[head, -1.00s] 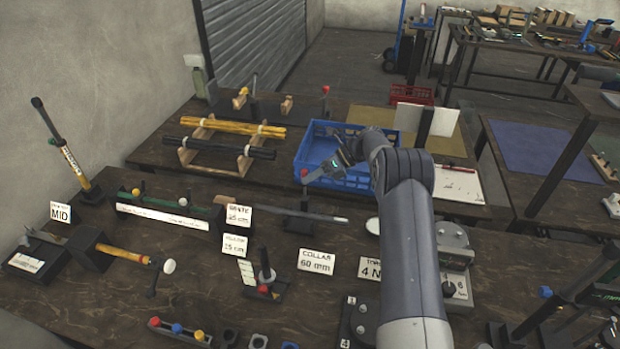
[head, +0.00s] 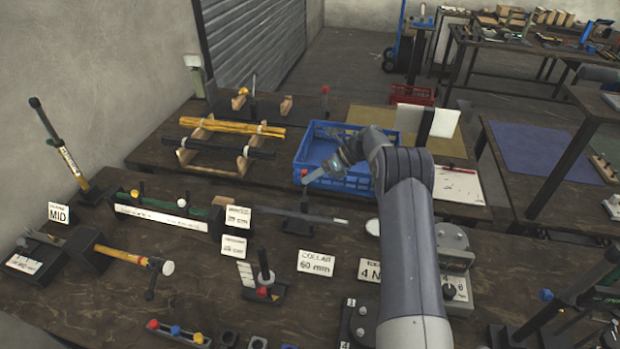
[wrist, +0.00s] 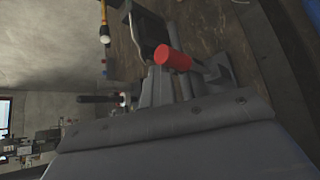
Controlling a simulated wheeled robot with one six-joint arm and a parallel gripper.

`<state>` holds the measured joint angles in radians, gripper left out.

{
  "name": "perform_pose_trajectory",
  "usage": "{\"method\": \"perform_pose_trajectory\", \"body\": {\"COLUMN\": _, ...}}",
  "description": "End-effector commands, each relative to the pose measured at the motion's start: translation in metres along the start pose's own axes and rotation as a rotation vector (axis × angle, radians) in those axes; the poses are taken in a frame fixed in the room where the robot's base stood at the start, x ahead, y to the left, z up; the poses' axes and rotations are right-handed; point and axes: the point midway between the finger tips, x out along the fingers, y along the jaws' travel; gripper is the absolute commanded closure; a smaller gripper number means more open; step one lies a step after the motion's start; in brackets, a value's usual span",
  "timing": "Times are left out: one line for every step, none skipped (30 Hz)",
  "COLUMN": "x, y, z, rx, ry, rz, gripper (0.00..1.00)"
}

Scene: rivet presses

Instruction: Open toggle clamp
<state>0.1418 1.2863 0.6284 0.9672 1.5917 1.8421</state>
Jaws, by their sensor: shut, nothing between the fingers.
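In the wrist view the red grip (wrist: 172,58) is large and close, just past the fingers. My gripper (head: 310,180) reaches in from the right, its tips beside the red grip. In the wrist view my gripper (wrist: 163,80) is shut, with nothing held. I cannot tell whether the fingers touch the grip. The clamp's jaw is too small to make out.
A blue crate (head: 330,183) stands behind my gripper on the back bench. Bars lie on a wooden rack (head: 243,163) at the back left. A white label card (head: 316,262) and a small post with a red base (head: 263,275) stand in front of the clamp.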

Motion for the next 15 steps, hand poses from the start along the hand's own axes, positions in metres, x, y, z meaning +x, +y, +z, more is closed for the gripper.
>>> {"method": "perform_pose_trajectory", "body": {"x": -0.018, "y": -0.004, "z": 0.008, "rx": -0.015, "ry": -0.023, "rz": -0.034, "gripper": 1.00}}
{"method": "perform_pose_trajectory", "body": {"x": -0.023, "y": -0.004, "z": 0.007, "rx": -0.015, "ry": -0.023, "rz": -0.034, "gripper": 1.00}}
{"method": "perform_pose_trajectory", "body": {"x": -0.030, "y": -0.004, "z": 0.007, "rx": -0.014, "ry": -0.023, "rz": -0.034, "gripper": 1.00}}
{"method": "perform_pose_trajectory", "body": {"x": -0.036, "y": -0.003, "z": 0.007, "rx": -0.014, "ry": -0.023, "rz": -0.035, "gripper": 1.00}}
{"method": "perform_pose_trajectory", "body": {"x": -0.042, "y": -0.003, "z": 0.006, "rx": -0.015, "ry": -0.022, "rz": -0.033, "gripper": 1.00}}
{"method": "perform_pose_trajectory", "body": {"x": -0.050, "y": -0.003, "z": 0.005, "rx": -0.014, "ry": -0.021, "rz": -0.032, "gripper": 1.00}}
{"method": "perform_pose_trajectory", "body": {"x": -0.056, "y": -0.002, "z": 0.005, "rx": -0.013, "ry": -0.019, "rz": -0.029, "gripper": 1.00}}
{"method": "perform_pose_trajectory", "body": {"x": -0.061, "y": -0.001, "z": 0.004, "rx": -0.012, "ry": -0.017, "rz": -0.027, "gripper": 1.00}}
{"method": "perform_pose_trajectory", "body": {"x": -0.069, "y": -0.001, "z": 0.003, "rx": -0.011, "ry": -0.015, "rz": -0.024, "gripper": 1.00}}
{"method": "perform_pose_trajectory", "body": {"x": -0.074, "y": 0.000, "z": 0.003, "rx": -0.012, "ry": -0.014, "rz": -0.023, "gripper": 1.00}}
{"method": "perform_pose_trajectory", "body": {"x": -0.079, "y": 0.000, "z": 0.003, "rx": -0.011, "ry": -0.012, "rz": -0.020, "gripper": 1.00}}
{"method": "perform_pose_trajectory", "body": {"x": -0.085, "y": 0.001, "z": 0.002, "rx": -0.010, "ry": -0.010, "rz": -0.019, "gripper": 1.00}}
{"method": "perform_pose_trajectory", "body": {"x": -0.089, "y": 0.002, "z": 0.002, "rx": -0.009, "ry": -0.009, "rz": -0.017, "gripper": 1.00}}
{"method": "perform_pose_trajectory", "body": {"x": -0.093, "y": 0.002, "z": 0.002, "rx": -0.009, "ry": -0.009, "rz": -0.015, "gripper": 1.00}}
{"method": "perform_pose_trajectory", "body": {"x": -0.097, "y": 0.002, "z": 0.002, "rx": -0.009, "ry": -0.008, "rz": -0.015, "gripper": 1.00}}
